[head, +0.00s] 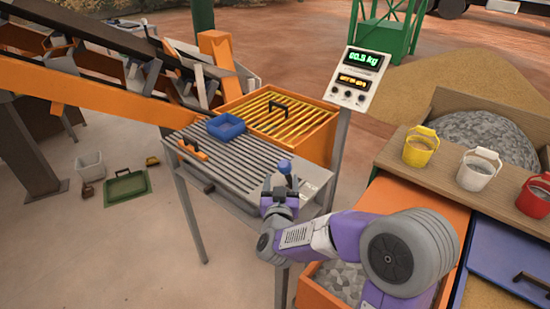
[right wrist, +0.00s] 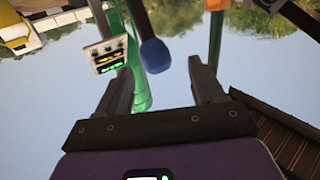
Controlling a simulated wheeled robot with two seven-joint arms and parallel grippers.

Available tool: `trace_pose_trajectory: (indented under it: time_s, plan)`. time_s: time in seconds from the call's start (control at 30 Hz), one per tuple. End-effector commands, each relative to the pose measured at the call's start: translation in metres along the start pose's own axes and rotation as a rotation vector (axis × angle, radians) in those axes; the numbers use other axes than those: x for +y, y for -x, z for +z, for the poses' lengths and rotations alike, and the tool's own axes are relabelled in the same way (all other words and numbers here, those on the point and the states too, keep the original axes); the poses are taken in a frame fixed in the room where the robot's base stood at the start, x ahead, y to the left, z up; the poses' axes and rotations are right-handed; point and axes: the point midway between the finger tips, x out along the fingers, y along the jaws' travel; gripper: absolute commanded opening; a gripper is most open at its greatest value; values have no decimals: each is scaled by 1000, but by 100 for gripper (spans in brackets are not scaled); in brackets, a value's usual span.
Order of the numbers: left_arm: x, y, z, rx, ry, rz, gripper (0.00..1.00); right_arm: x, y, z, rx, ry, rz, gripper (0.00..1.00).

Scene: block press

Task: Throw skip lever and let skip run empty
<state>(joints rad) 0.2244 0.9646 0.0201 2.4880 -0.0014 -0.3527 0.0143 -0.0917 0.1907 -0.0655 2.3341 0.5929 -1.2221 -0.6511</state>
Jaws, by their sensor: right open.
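A lever with a blue ball knob (head: 285,167) stands at the right end of the slatted table. My right gripper (head: 281,182) is at this lever, with its fingers open. In the right wrist view the blue knob (right wrist: 154,54) shows between the two open fingertips (right wrist: 160,70) or just beyond them; I cannot tell whether they touch it. The lever's lower part is hidden by my gripper. An orange bin of grey gravel (head: 338,281) sits below my right arm, partly covered by it; I cannot tell whether it is the skip. My left gripper is out of view.
The slatted table (head: 236,160) carries a blue tray (head: 226,127). Behind it is an orange box with a yellow grate (head: 266,113). A post holds a display (head: 358,77) reading about 00.5 kg. Yellow (head: 420,148), white (head: 478,170) and red (head: 536,196) buckets stand at right.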

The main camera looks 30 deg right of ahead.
Motion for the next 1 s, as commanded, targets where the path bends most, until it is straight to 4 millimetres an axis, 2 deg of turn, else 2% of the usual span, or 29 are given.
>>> trace_pose_trajectory:
  time_s: [0.5, 0.67, 0.9, 1.0]
  plan:
    - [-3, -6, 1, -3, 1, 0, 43, 2, -66, -1, 4, 0, 5, 68]
    - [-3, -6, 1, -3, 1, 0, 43, 2, -73, -2, 4, -1, 3, 68]
    - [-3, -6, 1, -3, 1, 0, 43, 1, -74, -2, 3, -1, 3, 68]
    - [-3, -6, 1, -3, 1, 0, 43, 1, -74, -2, 3, -1, 3, 52]
